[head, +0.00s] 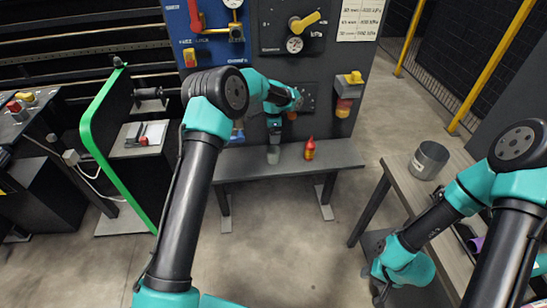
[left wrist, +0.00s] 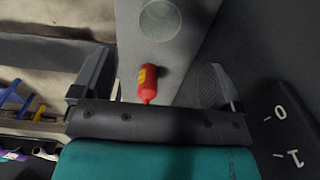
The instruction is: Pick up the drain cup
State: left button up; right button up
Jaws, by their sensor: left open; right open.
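A small clear cup (head: 273,155), which looks like the drain cup, stands on the grey bench below the panel. It shows as a round, see-through shape (left wrist: 160,20) at the top of the left wrist view. My left gripper (head: 274,136) is just above or behind the cup in the head view. In the left wrist view its fingers (left wrist: 160,62) are spread apart with the cup beyond their tips, and nothing is gripped. My right gripper (head: 381,286) is low at the right table's front side, open, partly hidden by its own arm.
A red bottle with a yellow label (head: 309,149) stands on the bench (head: 240,168) right of the cup; it also shows in the left wrist view (left wrist: 147,82). A grey metal can (head: 428,160) stands on the right table. The blue-and-black panel (head: 325,65) rises behind the bench.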

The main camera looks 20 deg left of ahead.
pick_arm(q)
send_near(273, 153)
jog(key=shift+s+d+f, duration=0.2)
jog(key=shift+s+f, duration=0.25)
jog(key=shift+s, duration=0.15)
jog(key=shift+s+d+f, duration=0.2)
jog(key=shift+s+f, duration=0.25)
jog(key=shift+s, duration=0.15)
jog(key=shift+f, duration=2.85)
jog(key=shift+c, duration=0.4)
jog(key=c, duration=0.9)
